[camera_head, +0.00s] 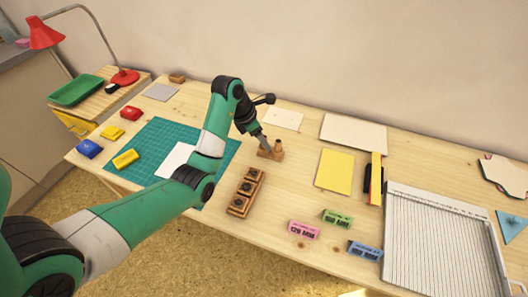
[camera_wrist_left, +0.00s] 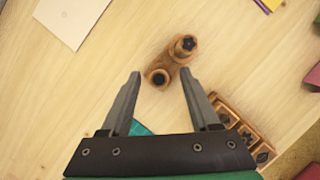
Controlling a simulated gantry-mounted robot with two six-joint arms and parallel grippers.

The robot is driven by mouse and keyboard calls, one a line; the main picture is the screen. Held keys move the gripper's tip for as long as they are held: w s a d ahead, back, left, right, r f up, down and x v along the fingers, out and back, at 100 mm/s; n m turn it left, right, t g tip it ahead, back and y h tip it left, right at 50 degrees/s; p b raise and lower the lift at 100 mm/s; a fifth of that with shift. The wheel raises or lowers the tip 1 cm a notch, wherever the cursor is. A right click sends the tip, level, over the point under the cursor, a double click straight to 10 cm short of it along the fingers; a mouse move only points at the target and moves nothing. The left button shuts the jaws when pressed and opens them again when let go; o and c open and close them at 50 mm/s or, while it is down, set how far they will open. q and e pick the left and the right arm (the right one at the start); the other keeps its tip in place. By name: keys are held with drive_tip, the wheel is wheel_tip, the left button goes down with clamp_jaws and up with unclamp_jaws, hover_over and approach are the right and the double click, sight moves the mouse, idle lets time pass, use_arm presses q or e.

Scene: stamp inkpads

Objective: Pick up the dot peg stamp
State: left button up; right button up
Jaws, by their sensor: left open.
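A small wooden block (camera_head: 264,155) with round pegs stands on the table near the middle. In the left wrist view the block (camera_wrist_left: 170,65) has a taller peg with a dark star-like mark (camera_wrist_left: 186,44) at its far end. A shorter round piece with a dark round centre (camera_wrist_left: 157,77) is at its near end; I cannot tell whether it is the dot peg stamp or an empty hole. My left gripper (camera_head: 263,143) is open above the block. In the wrist view its fingertips (camera_wrist_left: 160,72) lie either side of the near round piece, with nothing held.
A wooden tray of dark-topped stamps (camera_head: 239,204) lies just in front. A green cutting mat (camera_head: 150,138) is left, a yellow sheet (camera_head: 334,171) and paper trimmer (camera_head: 440,245) right. Pink (camera_head: 303,230) and green (camera_head: 338,218) boxes lie in front.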

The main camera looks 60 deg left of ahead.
use_arm(q)
drive_tip(key=shift+w, duration=0.1)
drive_tip(key=shift+c, duration=0.3)
clamp_jaws()
drive_tip(key=shift+r, duration=0.1)
